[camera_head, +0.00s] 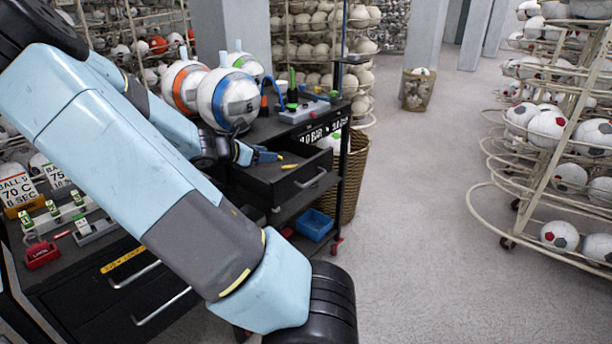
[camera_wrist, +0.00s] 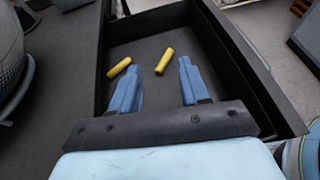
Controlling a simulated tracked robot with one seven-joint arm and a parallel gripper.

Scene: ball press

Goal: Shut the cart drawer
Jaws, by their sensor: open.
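The cart drawer (camera_head: 303,185) is black with a metal bar handle on its front, and it stands pulled out from the dark cart (camera_head: 262,124). My gripper (camera_head: 266,156) is over the drawer's opening, near its inner end. In the wrist view my gripper (camera_wrist: 158,85) shows two blue fingers spread apart with nothing between them, above the floor of the drawer (camera_wrist: 147,53). Two yellow cylinders (camera_wrist: 119,67) (camera_wrist: 164,61) lie in the drawer near the fingertips. Whether the fingers touch the drawer cannot be told. My arm hides part of the cart.
Balls with coloured bands (camera_head: 229,100) stand on the cart top beside a small grey device (camera_head: 303,110). A blue bin (camera_head: 314,224) sits on the shelf below the drawer. A wicker basket (camera_head: 356,180) stands close behind the drawer. The floor to the right is clear up to a ball rack (camera_head: 486,187).

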